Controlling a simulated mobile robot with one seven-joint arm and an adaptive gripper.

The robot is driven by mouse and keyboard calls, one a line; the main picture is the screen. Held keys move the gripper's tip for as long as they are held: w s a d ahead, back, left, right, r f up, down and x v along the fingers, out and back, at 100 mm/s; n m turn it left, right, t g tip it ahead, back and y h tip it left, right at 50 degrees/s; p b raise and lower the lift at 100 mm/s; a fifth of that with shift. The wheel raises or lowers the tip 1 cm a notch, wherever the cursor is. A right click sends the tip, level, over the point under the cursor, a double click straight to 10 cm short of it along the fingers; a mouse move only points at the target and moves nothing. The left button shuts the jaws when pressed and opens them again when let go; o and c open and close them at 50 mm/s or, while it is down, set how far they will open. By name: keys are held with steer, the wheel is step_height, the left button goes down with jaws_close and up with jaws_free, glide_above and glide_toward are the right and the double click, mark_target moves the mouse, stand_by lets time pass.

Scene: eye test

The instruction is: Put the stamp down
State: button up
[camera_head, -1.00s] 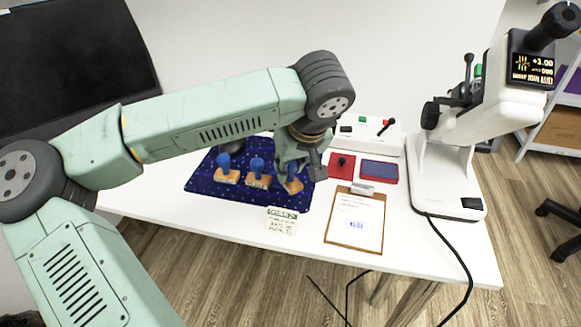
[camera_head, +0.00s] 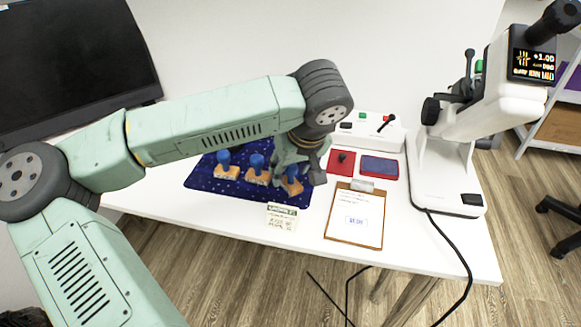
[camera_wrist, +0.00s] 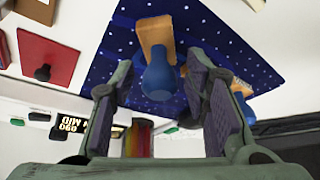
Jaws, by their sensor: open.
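A stamp with a blue handle and wooden base (camera_head: 291,186) is at the right end of a row on the dark blue dotted mat (camera_head: 222,187). My gripper (camera_head: 303,177) is over it and hides part of it. In the wrist view a stamp's blue handle (camera_wrist: 160,80) shows between my spread fingers (camera_wrist: 158,88), with visible gaps; its wooden base is against the mat. Two similar stamps, the middle one (camera_head: 258,170) and the left one (camera_head: 227,165), stand to its left. Another stamp (camera_wrist: 242,92) is partly behind the right finger in the wrist view.
Right of the mat are a red pad (camera_head: 341,160) with a black knob, a blue pad (camera_head: 379,167) and a clipboard (camera_head: 354,216). A note card (camera_head: 282,217) lies at the mat's front edge. A white microscope (camera_head: 446,170) stands at the right. A monitor (camera_head: 75,60) is at the back left.

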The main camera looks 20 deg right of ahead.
steer(key=shift+r+p, duration=0.3)
steer(key=shift+p, duration=0.05)
steer(key=v, duration=1.1)
steer(key=shift+s+r+b, duration=0.25)
steer(key=shift+r+b, duration=0.1)
steer(key=shift+b, duration=0.1)
steer(key=shift+d, duration=0.1)
